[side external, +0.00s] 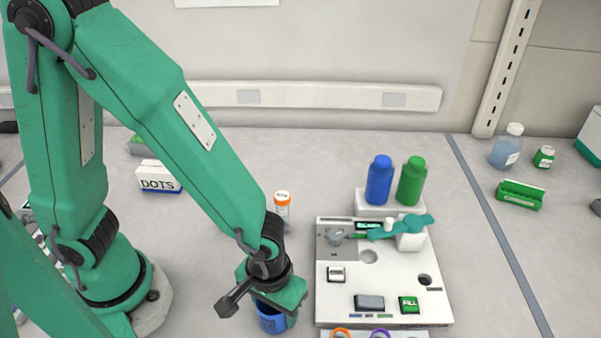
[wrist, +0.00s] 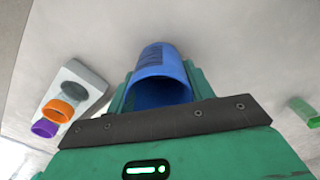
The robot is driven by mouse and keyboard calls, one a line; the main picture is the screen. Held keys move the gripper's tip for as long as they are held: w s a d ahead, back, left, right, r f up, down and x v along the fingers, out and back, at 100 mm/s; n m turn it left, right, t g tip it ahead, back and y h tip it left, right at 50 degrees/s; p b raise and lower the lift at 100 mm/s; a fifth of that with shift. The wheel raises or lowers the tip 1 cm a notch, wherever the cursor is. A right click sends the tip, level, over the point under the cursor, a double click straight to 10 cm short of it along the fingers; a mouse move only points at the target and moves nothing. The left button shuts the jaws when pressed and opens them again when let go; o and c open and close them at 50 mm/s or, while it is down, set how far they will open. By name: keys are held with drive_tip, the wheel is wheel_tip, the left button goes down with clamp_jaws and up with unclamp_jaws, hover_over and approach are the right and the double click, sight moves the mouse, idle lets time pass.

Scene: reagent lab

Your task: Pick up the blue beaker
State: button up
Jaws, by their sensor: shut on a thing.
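The blue beaker (side external: 271,318) is under my gripper (side external: 279,298) in the side external view, near the bottom edge, left of the white station. In the wrist view the beaker (wrist: 160,72) lies between the green fingers of my gripper (wrist: 158,85), its open mouth toward the camera. My gripper is shut on the beaker, with a finger on either side. The beaker's upper part is hidden by the gripper in the side view. I cannot tell whether its base touches the bench.
A white station (side external: 390,275) stands right of the gripper, with a blue bottle (side external: 379,182) and a green bottle (side external: 411,183) behind it. A DOTS box (side external: 159,177) is farther left.

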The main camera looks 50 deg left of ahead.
drive_tip(key=shift+r, duration=0.1)
wheel_tip(320, 180, up, 10)
idle(0.7)
drive_tip(key=shift+w, duration=0.1)
idle(0.5)
